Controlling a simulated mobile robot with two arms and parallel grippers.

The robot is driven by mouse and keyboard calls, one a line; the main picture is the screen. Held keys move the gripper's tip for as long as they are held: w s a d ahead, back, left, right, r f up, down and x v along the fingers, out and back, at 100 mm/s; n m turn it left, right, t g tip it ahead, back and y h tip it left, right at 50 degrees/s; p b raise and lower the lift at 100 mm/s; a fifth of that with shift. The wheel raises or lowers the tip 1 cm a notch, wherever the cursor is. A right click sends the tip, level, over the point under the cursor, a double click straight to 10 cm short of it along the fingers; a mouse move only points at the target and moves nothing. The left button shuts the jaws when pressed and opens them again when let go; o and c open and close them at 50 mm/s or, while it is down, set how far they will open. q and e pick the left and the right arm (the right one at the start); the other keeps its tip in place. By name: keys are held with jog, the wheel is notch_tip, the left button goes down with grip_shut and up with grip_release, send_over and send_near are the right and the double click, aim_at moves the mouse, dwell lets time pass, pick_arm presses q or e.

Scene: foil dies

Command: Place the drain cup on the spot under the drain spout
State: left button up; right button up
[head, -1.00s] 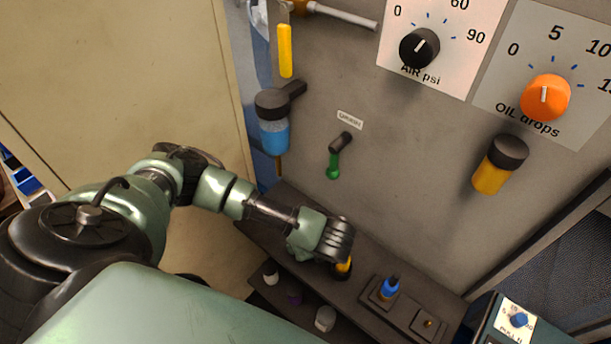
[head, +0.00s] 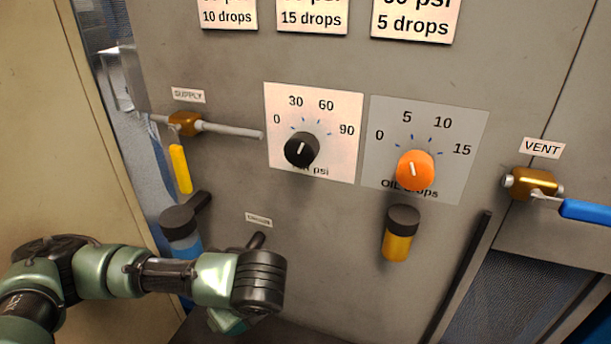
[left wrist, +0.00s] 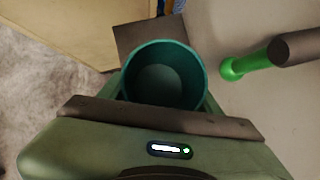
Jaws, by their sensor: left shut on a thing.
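My left gripper (head: 236,312) is in front of the panel at lower left in the head view. In the left wrist view it is shut on the teal drain cup (left wrist: 165,75), whose open mouth faces the camera and looks empty. The green drain spout (left wrist: 245,67), on a dark cylindrical fitting (left wrist: 297,48), is right of the cup and apart from it in that picture. In the head view the dark fitting (head: 257,240) shows just above my gripper, which hides the green spout. The spot under the spout cannot be made out. My right gripper is not in view.
A blue filter bowl (head: 184,246) hangs just behind my left forearm, and an amber bowl (head: 397,247) to the right. Above are the black air knob (head: 301,150) and orange oil knob (head: 415,170). A dark ledge (head: 300,333) runs along the bottom.

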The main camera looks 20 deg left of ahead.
aim_at(240, 330)
pick_arm(q)
jog(key=shift+d+f+n+g+b, duration=0.1)
jog(key=shift+f+n+g+b, duration=0.35)
jog(key=shift+n, duration=0.45)
jog(key=n, duration=0.1)
jog(key=n+g, duration=0.2)
jog(key=shift+s+d+f+n+y, duration=0.2)
jog(key=shift+s+f+n+y, duration=0.1)
jog(key=shift+s+f, duration=0.1)
jog(key=n, duration=0.1)
jog(key=n+g+b, duration=0.1)
jog(key=n, duration=0.1)
jog(key=s+d+n+g, duration=0.1)
jog(key=n, duration=0.1)
jog(key=shift+f+g, duration=0.2)
jog(key=shift+g, duration=0.05)
jog(key=n, duration=0.1)
jog(key=n+g+h+b, duration=0.1)
jog(key=shift+s+d+r+n, duration=0.1)
jog(key=shift+d+r+n, duration=0.05)
jog(key=shift+d+n, duration=0.25)
jog(key=d+r+n+h, duration=0.1)
jog(key=n, duration=0.2)
jog(key=d+r+n+g+h+b, duration=0.1)
jog(key=n+h, duration=0.1)
jog(key=n, duration=0.1)
jog(key=s+d+r+n+g+h, duration=0.1)
jog(key=d+n+h, duration=0.1)
jog(key=n, duration=0.2)
jog(key=shift+r, duration=0.2)
